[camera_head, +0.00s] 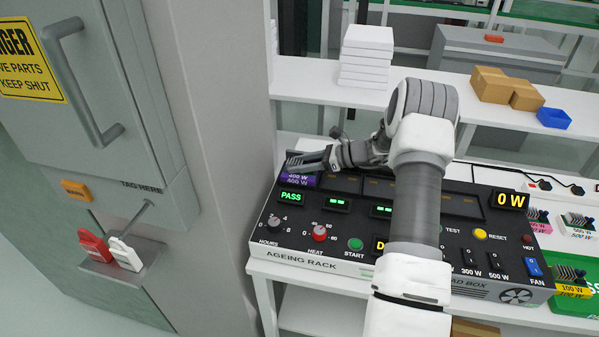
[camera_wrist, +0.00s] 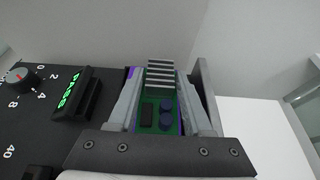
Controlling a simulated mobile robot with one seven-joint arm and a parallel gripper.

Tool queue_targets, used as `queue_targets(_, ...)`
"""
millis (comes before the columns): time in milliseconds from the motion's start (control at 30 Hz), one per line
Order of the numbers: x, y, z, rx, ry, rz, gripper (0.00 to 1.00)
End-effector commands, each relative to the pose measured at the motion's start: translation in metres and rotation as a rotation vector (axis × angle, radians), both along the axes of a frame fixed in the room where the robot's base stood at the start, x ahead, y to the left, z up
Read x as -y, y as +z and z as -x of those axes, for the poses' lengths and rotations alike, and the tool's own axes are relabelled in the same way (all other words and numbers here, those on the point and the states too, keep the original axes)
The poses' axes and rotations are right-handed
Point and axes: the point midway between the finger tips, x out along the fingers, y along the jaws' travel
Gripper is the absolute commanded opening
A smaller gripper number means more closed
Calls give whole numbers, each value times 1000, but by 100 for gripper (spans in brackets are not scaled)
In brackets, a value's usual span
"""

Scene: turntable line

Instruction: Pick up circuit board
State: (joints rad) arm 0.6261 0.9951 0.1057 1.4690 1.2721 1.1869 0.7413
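The circuit board (camera_wrist: 158,128) is green, with dark blue round parts, a black block and a pale finned heat sink. In the wrist view it lies between the two fingers of my gripper (camera_wrist: 162,95), which run close along both sides. Whether they press on it is not clear. Bits of purple show around the board. In the head view my gripper (camera_head: 308,162) is at the left end of the ageing rack (camera_head: 315,262), just above a purple carrier (camera_head: 298,180) labelled 400 W. The board itself is mostly hidden there.
A lit PASS display (camera_head: 291,196) sits just in front of the purple carrier. Knobs and buttons line the rack's front. A grey cabinet (camera_head: 120,90) stands at the left. Other boards with heat sinks (camera_head: 577,221) lie at the right. A shelf with white boxes (camera_head: 366,55) is behind.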

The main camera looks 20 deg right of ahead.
Motion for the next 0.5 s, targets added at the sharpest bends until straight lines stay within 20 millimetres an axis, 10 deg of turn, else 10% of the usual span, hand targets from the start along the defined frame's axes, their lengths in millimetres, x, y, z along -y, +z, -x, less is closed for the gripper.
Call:
queue_targets(267, 0, 0, 0, 0, 0, 0, 0)
queue_targets(500, 0, 1, 0, 1, 0, 0, 0)
